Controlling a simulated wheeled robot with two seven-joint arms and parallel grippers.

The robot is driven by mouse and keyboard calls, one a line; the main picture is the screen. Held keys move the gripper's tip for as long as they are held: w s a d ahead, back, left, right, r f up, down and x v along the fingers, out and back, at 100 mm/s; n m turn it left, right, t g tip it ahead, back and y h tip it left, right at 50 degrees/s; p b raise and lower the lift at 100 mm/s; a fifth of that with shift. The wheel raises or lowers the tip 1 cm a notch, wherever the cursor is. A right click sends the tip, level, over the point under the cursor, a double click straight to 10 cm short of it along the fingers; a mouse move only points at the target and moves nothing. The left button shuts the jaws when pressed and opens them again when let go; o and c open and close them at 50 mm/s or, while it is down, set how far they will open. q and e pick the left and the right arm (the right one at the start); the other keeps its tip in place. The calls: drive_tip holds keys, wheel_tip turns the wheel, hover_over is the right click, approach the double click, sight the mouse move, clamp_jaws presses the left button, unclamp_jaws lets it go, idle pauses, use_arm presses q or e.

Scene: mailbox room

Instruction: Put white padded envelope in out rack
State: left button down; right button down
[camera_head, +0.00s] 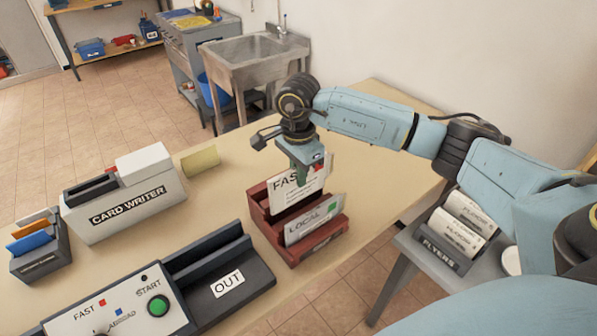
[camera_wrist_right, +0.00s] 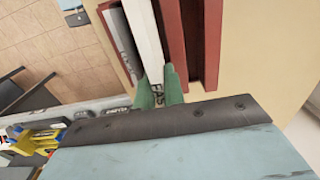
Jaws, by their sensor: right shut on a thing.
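My right gripper (camera_head: 302,172) is over the red rack (camera_head: 322,251), its green fingertips shut on the top edge of a white card marked FAST (camera_head: 285,191). In the right wrist view the fingertips (camera_wrist_right: 159,86) pinch this white card (camera_wrist_right: 143,38), which stands upright between the red rack walls (camera_wrist_right: 208,45). A pale card marked LOCAL (camera_head: 305,222) stands in the slot in front. The dark rack labelled OUT (camera_head: 258,284) lies to the left, its visible slot empty. I cannot pick out a padded envelope for certain. My left gripper is not in view.
A card writer (camera_head: 125,208) stands at the left beside a dark box of coloured cards (camera_head: 35,262). A panel with a green button (camera_head: 158,306) adjoins the OUT rack. The table behind the red rack is clear.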

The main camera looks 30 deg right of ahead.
drive_tip(key=shift+f+b, duration=0.5)
drive_tip(key=shift+f, duration=0.25)
